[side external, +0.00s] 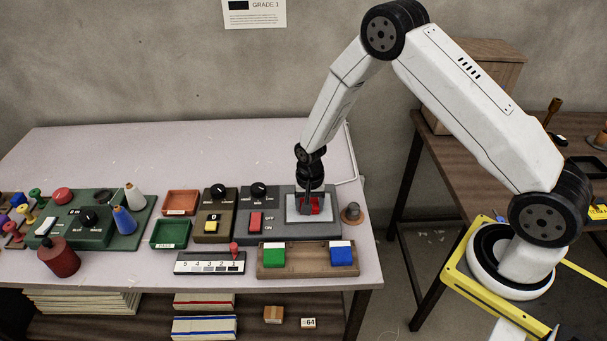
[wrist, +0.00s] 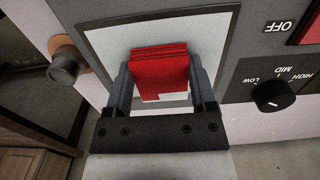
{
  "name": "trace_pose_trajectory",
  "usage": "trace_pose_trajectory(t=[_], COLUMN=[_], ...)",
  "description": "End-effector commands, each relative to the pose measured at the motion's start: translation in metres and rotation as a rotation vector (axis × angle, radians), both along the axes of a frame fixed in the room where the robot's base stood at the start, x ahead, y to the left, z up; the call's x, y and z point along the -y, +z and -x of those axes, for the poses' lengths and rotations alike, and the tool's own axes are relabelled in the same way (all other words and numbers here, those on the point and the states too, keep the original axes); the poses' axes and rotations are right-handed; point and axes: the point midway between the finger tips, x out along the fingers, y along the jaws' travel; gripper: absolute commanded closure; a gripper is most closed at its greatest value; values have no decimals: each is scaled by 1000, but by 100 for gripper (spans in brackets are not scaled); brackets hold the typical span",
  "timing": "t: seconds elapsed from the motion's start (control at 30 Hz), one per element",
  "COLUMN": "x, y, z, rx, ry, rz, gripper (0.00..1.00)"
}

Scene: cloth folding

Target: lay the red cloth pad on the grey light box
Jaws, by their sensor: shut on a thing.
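The red cloth pad (wrist: 160,75) is folded in layers and sits between the two fingers of my gripper (wrist: 163,90) in the wrist view. It also shows as a small red patch (side external: 314,207) under my gripper (side external: 309,203) in the side view. My gripper is shut on the pad and points down over the pale lit panel (side external: 294,214) of the grey light box (side external: 281,230). The pad overlaps the panel in both views. I cannot tell whether it touches the panel. The fingers hide the pad's sides.
A wooden holder (side external: 308,273) with green (side external: 273,256) and blue (side external: 342,256) pads stands in front of the box. A round knob on a brown base (side external: 351,213) is to its right. An olive box with a yellow switch (side external: 214,229) and trays (side external: 169,233) are to the left.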

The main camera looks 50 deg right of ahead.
Motion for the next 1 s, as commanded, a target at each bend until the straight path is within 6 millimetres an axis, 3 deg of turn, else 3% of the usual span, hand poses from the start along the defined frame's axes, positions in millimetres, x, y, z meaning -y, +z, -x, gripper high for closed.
trace_pose_trajectory(t=[0.13, 0.17, 0.23, 0.67, 1.0], x=[0, 0, 0, 0, 0], y=[-3, -3, -3, 1, 30], z=[0, 0, 0, 0, -1], rx=[0, 0, 0, 0, 2], ry=[0, 0, 0, 0, 0], rz=[0, 0, 0, 0, -1], gripper=[93, 25, 3, 0, 0])
